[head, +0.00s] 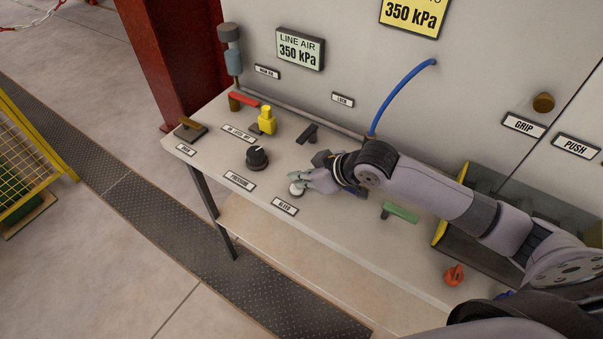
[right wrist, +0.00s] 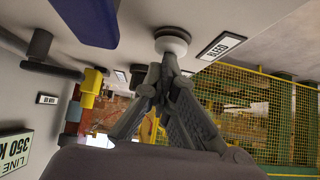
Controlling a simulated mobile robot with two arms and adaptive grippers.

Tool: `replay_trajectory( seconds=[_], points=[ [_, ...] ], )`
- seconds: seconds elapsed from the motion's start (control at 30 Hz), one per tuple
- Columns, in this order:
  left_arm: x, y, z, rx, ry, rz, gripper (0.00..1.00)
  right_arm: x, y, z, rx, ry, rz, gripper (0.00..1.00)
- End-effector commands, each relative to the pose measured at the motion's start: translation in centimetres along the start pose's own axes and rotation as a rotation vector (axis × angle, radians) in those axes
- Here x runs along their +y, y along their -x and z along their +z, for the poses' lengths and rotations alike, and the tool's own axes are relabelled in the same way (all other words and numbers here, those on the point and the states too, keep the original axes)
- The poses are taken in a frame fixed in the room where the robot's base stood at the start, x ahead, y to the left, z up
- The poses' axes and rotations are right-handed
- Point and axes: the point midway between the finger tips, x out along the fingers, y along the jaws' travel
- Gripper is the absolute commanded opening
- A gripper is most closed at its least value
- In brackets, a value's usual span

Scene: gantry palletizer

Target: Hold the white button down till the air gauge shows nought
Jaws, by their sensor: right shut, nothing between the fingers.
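The white button (head: 296,189) stands on the bench top by the BLEED label (head: 285,206). In the right wrist view the button (right wrist: 172,40) is a pale round cap on a dark collar, beside the same label (right wrist: 222,45). My right gripper (head: 303,183) is shut and empty, with its fingertips (right wrist: 167,62) at the button. They look to be touching it or very close; I cannot tell whether it is pressed. The air gauge display (head: 300,49) reads LINE AIR 350 kPa. My left gripper is not in view.
The bench (head: 225,128) also carries a black PRESSURE knob (head: 257,157), a yellow valve (head: 266,121), a red lever (head: 243,99), a green lever (head: 400,212) and an orange knob (head: 454,275). A blue hose (head: 397,91) arches behind my right arm.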

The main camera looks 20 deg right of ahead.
Motion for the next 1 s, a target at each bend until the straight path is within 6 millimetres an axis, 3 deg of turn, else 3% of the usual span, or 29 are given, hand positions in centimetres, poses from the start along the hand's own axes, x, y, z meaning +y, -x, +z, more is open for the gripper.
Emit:
replay_trajectory(
  seconds=[0.03, 0.3, 1.0],
  points=[
    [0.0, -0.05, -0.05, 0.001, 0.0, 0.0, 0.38, -0.1, -0.32, 0.83, -0.019, -0.004, -0.002, 0.0],
    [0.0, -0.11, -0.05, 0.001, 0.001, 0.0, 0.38, -0.21, -0.45, 1.28, -0.03, -0.006, -0.005, 0.0],
    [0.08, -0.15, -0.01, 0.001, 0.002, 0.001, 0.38, -0.2, -0.52, 1.5, -0.035, -0.008, -0.006, 0.0]
  ],
)
